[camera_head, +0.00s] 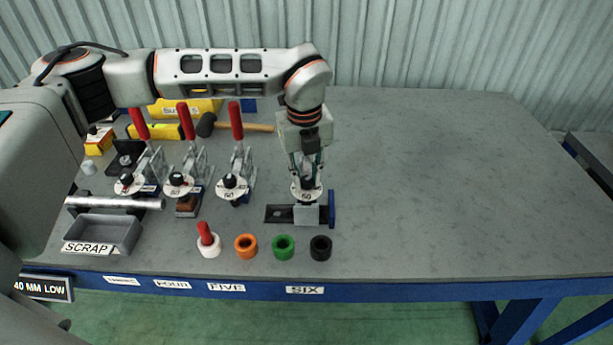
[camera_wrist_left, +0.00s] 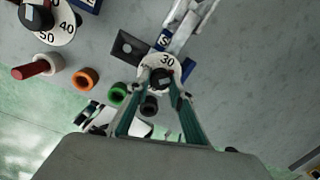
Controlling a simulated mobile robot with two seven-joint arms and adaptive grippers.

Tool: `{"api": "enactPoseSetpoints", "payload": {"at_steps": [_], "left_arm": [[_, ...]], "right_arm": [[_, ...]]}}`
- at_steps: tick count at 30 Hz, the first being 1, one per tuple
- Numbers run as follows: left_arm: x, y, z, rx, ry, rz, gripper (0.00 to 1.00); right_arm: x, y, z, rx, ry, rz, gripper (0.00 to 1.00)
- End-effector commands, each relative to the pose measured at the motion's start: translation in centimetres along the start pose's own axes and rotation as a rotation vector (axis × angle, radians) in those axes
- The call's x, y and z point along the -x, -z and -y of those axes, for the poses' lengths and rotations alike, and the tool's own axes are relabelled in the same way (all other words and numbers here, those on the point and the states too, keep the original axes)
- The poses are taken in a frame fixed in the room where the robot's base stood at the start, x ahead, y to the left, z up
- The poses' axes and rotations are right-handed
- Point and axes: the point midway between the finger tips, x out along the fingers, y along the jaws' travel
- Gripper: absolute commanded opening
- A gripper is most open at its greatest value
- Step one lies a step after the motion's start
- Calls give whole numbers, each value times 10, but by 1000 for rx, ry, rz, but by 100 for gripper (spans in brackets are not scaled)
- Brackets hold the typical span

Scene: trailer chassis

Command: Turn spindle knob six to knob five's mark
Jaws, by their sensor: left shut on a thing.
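Spindle knob six (camera_head: 307,184) is a black knob on a white numbered dial, on the clamp station behind the SIX label. My left gripper (camera_head: 306,177) points down from above and is shut on this knob. In the left wrist view, the fingers (camera_wrist_left: 162,84) close around the black knob six (camera_wrist_left: 160,76); 30 shows on its dial. Knob five (camera_head: 231,181) is a black knob on a similar dial to the left, below a red-handled clamp. A neighbouring knob (camera_wrist_left: 36,17) shows in the wrist view with 40 and 50 on its dial. The fingers partly hide knob six's pointer. My right gripper is not seen.
White, orange (camera_head: 246,246), green (camera_head: 283,247) and black (camera_head: 320,248) rings stand along the front edge; a red stick is in the white one (camera_head: 209,248). A grey SCRAP tray (camera_head: 103,233) is at front left. A hammer (camera_head: 207,124) lies behind. The table's right half is clear.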

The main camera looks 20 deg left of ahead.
Motion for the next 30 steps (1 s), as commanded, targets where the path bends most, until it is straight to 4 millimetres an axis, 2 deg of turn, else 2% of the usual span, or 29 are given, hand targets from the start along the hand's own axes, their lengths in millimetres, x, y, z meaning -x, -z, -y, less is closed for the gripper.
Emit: {"api": "enactPoseSetpoints", "payload": {"at_steps": [18,30], "left_arm": [[1,-2,1,561,-9,20,0],[2,-2,2,770,-14,26,0]], "right_arm": [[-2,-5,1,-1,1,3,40],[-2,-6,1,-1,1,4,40]]}}
